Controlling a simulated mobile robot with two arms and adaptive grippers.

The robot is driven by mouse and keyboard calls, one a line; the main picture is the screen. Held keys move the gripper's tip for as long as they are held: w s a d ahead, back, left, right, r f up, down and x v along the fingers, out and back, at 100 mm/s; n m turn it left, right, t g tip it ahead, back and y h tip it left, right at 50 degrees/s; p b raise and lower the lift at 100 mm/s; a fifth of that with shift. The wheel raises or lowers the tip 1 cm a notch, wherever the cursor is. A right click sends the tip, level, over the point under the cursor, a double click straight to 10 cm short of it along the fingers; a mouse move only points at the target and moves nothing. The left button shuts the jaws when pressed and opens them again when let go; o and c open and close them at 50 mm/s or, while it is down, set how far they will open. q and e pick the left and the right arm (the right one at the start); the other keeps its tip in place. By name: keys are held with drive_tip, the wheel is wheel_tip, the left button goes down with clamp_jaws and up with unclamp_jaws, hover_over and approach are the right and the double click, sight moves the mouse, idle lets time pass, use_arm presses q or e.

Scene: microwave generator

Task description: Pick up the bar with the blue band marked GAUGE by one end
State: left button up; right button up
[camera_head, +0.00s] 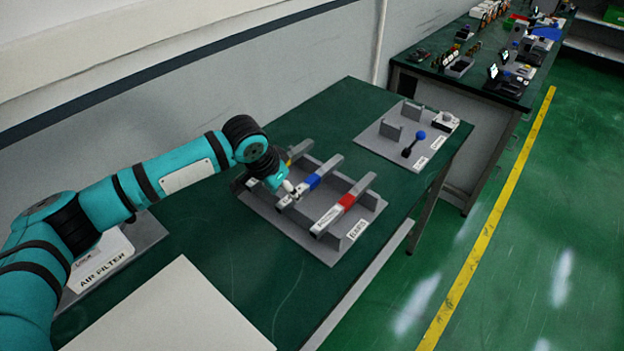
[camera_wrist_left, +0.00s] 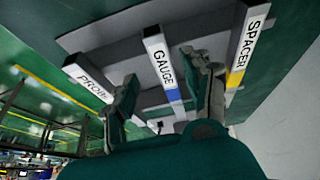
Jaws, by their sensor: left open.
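The bar with the blue band (camera_head: 312,181) lies across a grey rack (camera_head: 333,258), between a bar with a red band (camera_head: 346,201) and one with a yellow band (camera_head: 297,149). In the left wrist view the GAUGE bar (camera_wrist_left: 160,58) shows its label and blue band, with the PROBE bar (camera_wrist_left: 88,77) to the left and the SPACER bar (camera_wrist_left: 248,45) to the right. My left gripper (camera_head: 289,190) is at the near end of the blue-banded bar. In the wrist view its open fingers (camera_wrist_left: 163,92) appear on either side of that bar; contact cannot be told.
A grey board (camera_head: 384,152) with upright blocks and a blue-ended dark piece (camera_head: 413,144) stands farther back on the green table. A pale panel (camera_head: 170,315) lies at the front, and an AIR FILTER box (camera_head: 103,262) is behind my left arm.

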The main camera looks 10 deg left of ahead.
sight(289, 198)
use_arm(q)
drive_tip(key=x, duration=0.2)
drive_tip(key=p+x, duration=0.1)
drive_tip(key=shift+w+a+f, duration=0.1)
drive_tip(key=shift+a+f, duration=0.1)
drive_tip(key=shift+f, duration=0.2)
drive_tip(key=shift+w+d+f, duration=0.1)
drive_tip(key=shift+f, duration=0.15)
use_arm(e)
drive_tip(key=shift+s+r, duration=0.8)
drive_tip(key=shift+s, duration=0.3)
use_arm(q)
drive_tip(key=shift+c, duration=0.4)
clamp_jaws()
use_arm(e)
drive_tip(key=shift+w, duration=0.4)
